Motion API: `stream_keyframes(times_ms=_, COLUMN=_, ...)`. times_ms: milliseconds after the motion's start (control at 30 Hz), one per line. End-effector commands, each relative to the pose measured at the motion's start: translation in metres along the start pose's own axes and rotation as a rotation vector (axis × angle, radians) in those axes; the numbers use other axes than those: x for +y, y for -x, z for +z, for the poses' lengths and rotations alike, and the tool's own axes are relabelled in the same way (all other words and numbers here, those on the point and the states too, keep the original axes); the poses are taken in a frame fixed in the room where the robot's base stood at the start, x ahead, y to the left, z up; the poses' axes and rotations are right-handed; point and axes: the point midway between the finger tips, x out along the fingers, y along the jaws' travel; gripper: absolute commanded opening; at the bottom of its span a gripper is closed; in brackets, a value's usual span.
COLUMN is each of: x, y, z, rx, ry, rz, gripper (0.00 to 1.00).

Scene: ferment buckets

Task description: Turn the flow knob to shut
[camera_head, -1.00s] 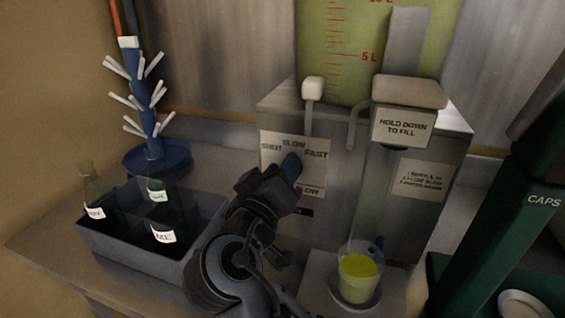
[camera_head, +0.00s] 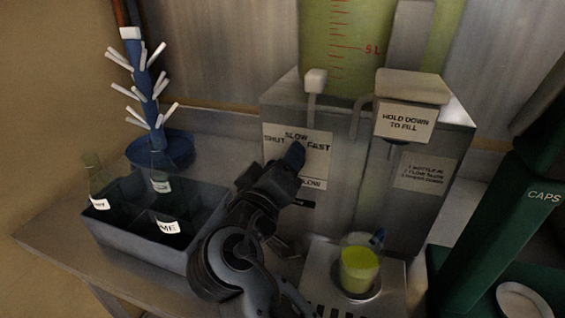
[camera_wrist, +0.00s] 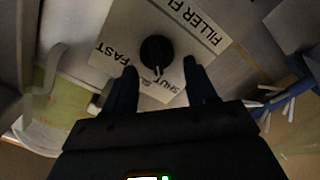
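The flow knob (camera_wrist: 157,52) is round and black with a white pointer mark, on a white label plate (camera_wrist: 185,38). In the wrist view the plate appears turned over, and the pointer faces down toward the SLOW mark, between FAST and SHUT. My gripper (camera_wrist: 160,66) is open, its two fingers apart below the knob at left and right, with nothing between them. In the head view the plate (camera_head: 284,160) is on the grey filler's front (camera_head: 345,190). My gripper (camera_head: 296,154) is in front of it and hides the knob.
A dark crate (camera_head: 140,240) with several bottles is left of my arm, with a blue drying rack (camera_head: 155,120) behind. A green CAPS stand (camera_head: 500,215) is at right.

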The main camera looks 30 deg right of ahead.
Motion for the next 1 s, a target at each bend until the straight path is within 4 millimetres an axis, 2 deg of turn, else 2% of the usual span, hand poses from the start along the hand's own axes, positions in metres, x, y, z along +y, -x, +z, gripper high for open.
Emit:
stream_keyframes(times_ms=367, x=-0.001, y=0.006, z=0.001, rx=0.0, ry=0.0, rz=-0.001, gripper=0.61)
stream_keyframes(times_ms=733, x=-0.002, y=0.062, z=0.001, rx=0.002, ry=-0.001, rz=-0.002, gripper=0.61)
stream_keyframes(times_ms=1000, x=0.0, y=0.078, z=0.0, rx=-0.001, ry=0.0, rz=0.0, gripper=0.61)
